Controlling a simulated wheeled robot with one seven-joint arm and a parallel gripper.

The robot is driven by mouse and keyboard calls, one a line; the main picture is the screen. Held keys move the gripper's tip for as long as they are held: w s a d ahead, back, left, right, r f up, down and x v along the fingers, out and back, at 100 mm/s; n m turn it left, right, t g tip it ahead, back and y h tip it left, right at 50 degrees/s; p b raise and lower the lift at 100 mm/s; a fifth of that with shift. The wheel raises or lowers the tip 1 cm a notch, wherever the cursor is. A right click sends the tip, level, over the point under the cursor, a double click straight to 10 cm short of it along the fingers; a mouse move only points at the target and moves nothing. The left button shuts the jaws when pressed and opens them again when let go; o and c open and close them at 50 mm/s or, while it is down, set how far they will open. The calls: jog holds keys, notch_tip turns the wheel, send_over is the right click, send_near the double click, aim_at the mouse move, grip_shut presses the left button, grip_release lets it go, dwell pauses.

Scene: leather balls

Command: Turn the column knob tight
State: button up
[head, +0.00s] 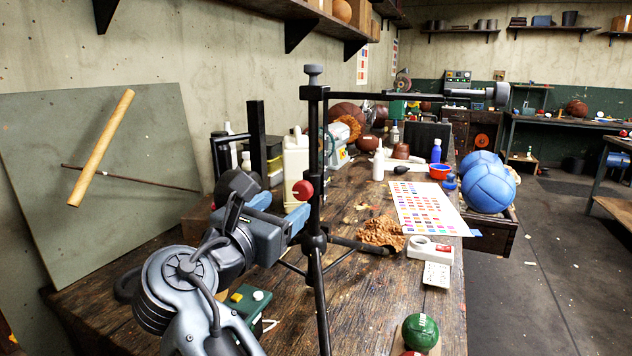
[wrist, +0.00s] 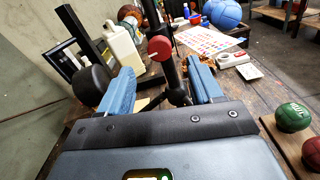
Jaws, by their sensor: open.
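The column knob (head: 303,190) is a round red ball-shaped knob on the side of the black tripod column (head: 315,140). In the wrist view the red knob (wrist: 160,48) shows whole, with the dark column behind it. My gripper (head: 282,207) has blue fingers, spread apart and empty. It is at the lower left of the knob in the head view. In the wrist view my gripper (wrist: 160,65) has one finger on each side of the knob's line, and the knob appears just past the fingertips. I see no contact.
The tripod stands on a cluttered wooden workbench (head: 380,285), its black arm reaching right. A cream jug (head: 294,160) is behind the column. A green ball (head: 420,331) lies near the front right. Blue balls (head: 488,187) are at the right edge. A green board (head: 90,170) leans left.

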aim_at(300, 190)
jog(key=x, duration=0.8)
jog(key=shift+w+d+r+p, duration=0.1)
jog(key=shift+w+p, duration=0.2)
jog(key=shift+c, duration=0.4)
jog(key=c, duration=1)
